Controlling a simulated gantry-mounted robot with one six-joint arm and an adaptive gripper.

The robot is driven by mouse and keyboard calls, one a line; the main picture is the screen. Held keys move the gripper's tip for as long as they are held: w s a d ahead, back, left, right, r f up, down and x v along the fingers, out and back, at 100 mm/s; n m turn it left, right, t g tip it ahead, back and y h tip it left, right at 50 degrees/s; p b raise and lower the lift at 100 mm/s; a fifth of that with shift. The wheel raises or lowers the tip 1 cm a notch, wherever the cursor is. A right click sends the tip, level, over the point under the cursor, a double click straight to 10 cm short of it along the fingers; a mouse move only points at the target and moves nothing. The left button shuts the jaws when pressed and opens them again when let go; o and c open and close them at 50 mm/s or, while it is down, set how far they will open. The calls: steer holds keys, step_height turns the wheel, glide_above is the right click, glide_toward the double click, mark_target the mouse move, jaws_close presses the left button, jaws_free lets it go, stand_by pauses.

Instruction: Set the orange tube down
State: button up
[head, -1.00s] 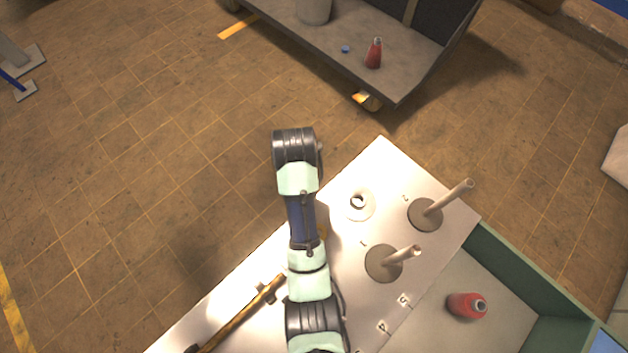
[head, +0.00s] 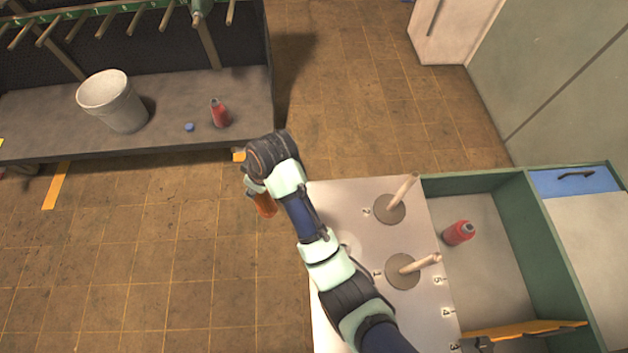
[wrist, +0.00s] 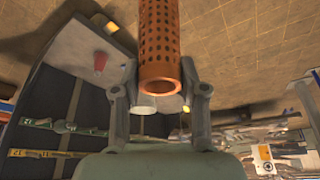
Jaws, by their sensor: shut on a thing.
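The orange tube (wrist: 159,45) is perforated and hollow, and its open end faces the wrist camera. My gripper (wrist: 160,90) is shut on it near that end. In the head view the orange tube (head: 265,204) shows partly below my wrist, to the left of the white table. It hangs above the brown tiled floor, apart from any surface that I can see. My gripper's fingers are mostly hidden behind my wrist in the head view.
The white table (head: 340,195) carries two round bases with upright rods (head: 389,209) (head: 403,271). A green-walled bin (head: 478,184) holds a red bottle (head: 458,233). A grey shelf (head: 60,140) holds a white bucket (head: 118,105), a blue cap (head: 189,127) and another red bottle (head: 220,114).

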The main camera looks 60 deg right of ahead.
steer(key=s+d+r+n+p, duration=0.1)
steer(key=s+d+r+p, duration=0.25)
steer(key=s+d, duration=0.5)
steer(key=s+d+r+n+p, duration=0.1)
steer(key=s+d+r+p, duration=0.25)
steer(key=s+d, duration=0.55)
step_height(320, 180, down, 19)
steer(key=w+d+b, duration=0.1)
steer(key=b, duration=0.4)
steer(key=shift+f+y+b, duration=0.2)
steer(key=shift+y+b, duration=0.1)
steer(key=o, duration=0.6)
steer(key=shift+f, duration=0.15)
steer(key=o, duration=0.5)
